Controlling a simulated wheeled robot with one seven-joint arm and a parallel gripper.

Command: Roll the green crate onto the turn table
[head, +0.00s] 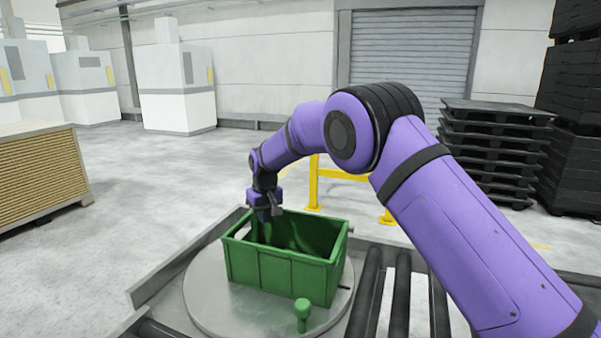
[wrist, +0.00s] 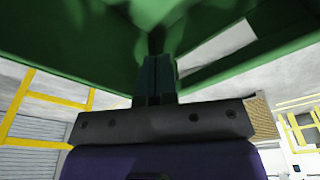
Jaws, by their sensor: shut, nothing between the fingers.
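The green crate (head: 262,268) is open-topped and upright in the head view. It sits over the round grey turn table (head: 205,300), with the plate showing to its left and in front. The crate's right end is close to the rollers. My gripper (head: 264,213) is at the crate's far left rim, fingers pointing down. In the wrist view its fingers (wrist: 157,75) are together against or close to the green crate wall (wrist: 70,40). The fingertips are partly hidden, and I cannot tell whether they touch the crate.
Dark conveyor rollers (head: 401,300) lie right of the turn table. A green knob (head: 302,312) stands at its front edge. Yellow rails (head: 314,185) stand behind. Black pallets (head: 492,150) are stacked at the right. Open concrete floor lies to the left.

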